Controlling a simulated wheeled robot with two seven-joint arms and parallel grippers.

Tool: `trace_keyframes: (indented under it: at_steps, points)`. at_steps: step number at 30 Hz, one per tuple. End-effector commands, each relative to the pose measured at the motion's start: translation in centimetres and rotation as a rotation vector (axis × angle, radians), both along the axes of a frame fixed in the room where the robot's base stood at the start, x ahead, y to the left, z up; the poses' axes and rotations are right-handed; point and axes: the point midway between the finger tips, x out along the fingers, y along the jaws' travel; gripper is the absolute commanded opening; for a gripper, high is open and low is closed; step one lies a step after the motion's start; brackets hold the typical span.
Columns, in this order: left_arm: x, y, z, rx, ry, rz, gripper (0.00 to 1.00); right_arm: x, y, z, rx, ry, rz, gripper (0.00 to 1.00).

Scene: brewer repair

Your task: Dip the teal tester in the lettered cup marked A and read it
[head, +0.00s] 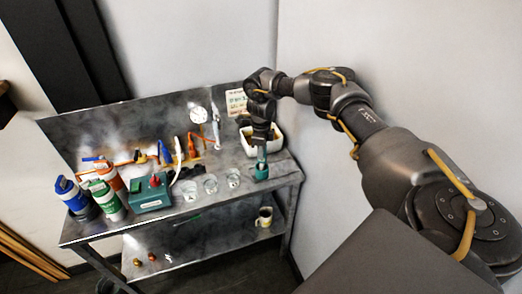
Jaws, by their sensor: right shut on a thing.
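My right gripper (262,142) reaches down over the right end of the bench and is shut on the slim teal tester (262,154). The tester hangs upright, with its lower end at a small dark teal holder (261,173). I cannot tell whether its tip is inside the holder or just above it. Three clear cups stand in a row to the left of the holder: a left one (190,191), a middle one (210,184) and a right one (233,178). Their letters are too small to read. The tester's readout cannot be made out. My left gripper is out of view.
A white tray (277,142) stands behind my right gripper. A teal box with a red knob (151,196) and blue, green and orange-red canisters stand to the left. Tools and a gauge (198,115) are at the back panel. A mug (265,217) is on the lower shelf.

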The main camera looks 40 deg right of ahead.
Motion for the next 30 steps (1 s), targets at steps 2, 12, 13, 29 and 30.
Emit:
trace_keyframes:
  at_steps: [2,12,13,29,30]
  points:
    - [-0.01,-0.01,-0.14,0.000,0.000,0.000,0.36,0.02,0.01,-0.18,0.000,0.000,0.000,0.00]
    - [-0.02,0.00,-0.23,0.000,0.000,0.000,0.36,0.02,0.02,-0.33,0.001,-0.001,0.000,0.00]
    - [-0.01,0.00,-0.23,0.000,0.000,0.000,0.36,0.02,0.02,-0.33,0.001,-0.001,0.000,0.00]
    - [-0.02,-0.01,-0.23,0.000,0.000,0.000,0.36,0.01,0.01,-0.34,0.000,0.000,0.000,0.58]
    - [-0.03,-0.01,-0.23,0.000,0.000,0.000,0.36,0.01,0.01,-0.34,0.000,0.000,0.000,0.63]
